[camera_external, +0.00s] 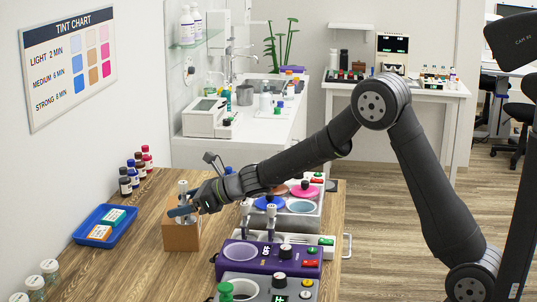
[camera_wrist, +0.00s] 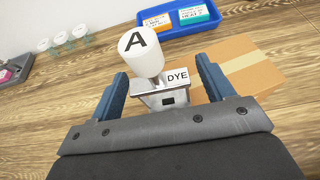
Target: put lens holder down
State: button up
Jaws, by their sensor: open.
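The lens holder (camera_wrist: 162,85) is a metal piece with a white knob marked "A" and a small "DYE" label. It stands between the two blue fingers of my gripper (camera_wrist: 163,88), which are apart with a gap on each side of it. The box also shows in the wrist view (camera_wrist: 250,62), behind and right of the holder. The holder's underside is hidden, so I cannot tell exactly how it rests.
A blue tray (camera_external: 86,237) with two labelled packs lies left of the box. Several dark bottles (camera_external: 135,170) stand behind it, and lidded jars (camera_external: 35,283) at the front left. A purple dye unit (camera_external: 235,268) and other tint pots stand right of the box.

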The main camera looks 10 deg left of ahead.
jog(key=v, duration=1)
jog(key=shift+d, duration=0.3)
jog(key=shift+r, duration=0.1)
jog(key=x, duration=1.1)
jog(key=shift+a, duration=0.6)
jog(key=shift+r, duration=1)
jog(key=shift+d+f, duration=0.1)
